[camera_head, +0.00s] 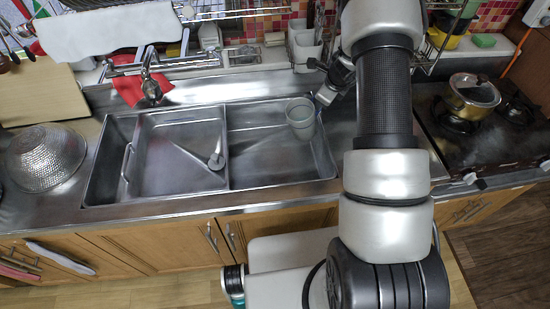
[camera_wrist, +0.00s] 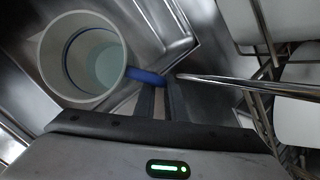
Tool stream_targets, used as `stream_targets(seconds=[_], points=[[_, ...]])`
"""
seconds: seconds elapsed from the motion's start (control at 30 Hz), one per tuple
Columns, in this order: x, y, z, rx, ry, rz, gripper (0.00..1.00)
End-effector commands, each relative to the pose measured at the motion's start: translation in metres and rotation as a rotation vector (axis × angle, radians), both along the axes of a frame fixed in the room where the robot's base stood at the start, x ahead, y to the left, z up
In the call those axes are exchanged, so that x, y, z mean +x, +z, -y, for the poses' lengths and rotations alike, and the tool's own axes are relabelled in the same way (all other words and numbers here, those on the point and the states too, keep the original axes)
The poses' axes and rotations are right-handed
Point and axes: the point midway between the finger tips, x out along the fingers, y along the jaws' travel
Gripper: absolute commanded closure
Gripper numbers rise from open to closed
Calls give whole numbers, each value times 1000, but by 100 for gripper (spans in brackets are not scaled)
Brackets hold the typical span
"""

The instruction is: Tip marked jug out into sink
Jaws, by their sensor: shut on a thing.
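A pale grey jug (camera_head: 302,128) hangs over the right basin of the sink (camera_head: 262,170), near its back right corner. In the wrist view the jug (camera_wrist: 52,58) shows its round open mouth, a blue ring inside and a pale bluish bottom or content; I cannot tell which. Its blue handle (camera_wrist: 147,77) points toward my gripper (camera_wrist: 162,95), which is shut on it. The jug looks close to upright, with little tilt visible. In the head view my gripper (camera_head: 324,96) is small and partly hidden beside the jug. No mark is clearly readable.
The faucet (camera_head: 151,88) stands behind the left basin, with a red cloth beside it. A metal colander (camera_head: 45,157) is at left. White utensil cups (camera_head: 305,45) and a wire rack are close behind my gripper. A pot (camera_head: 472,95) sits on the stove at right.

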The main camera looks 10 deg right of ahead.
Motion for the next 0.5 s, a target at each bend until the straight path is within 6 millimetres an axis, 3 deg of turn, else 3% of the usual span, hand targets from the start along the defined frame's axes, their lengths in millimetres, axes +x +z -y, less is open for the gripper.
stream_targets(seconds=[0.5], points=[[-3,-6,-5,-50,1,35,100]])
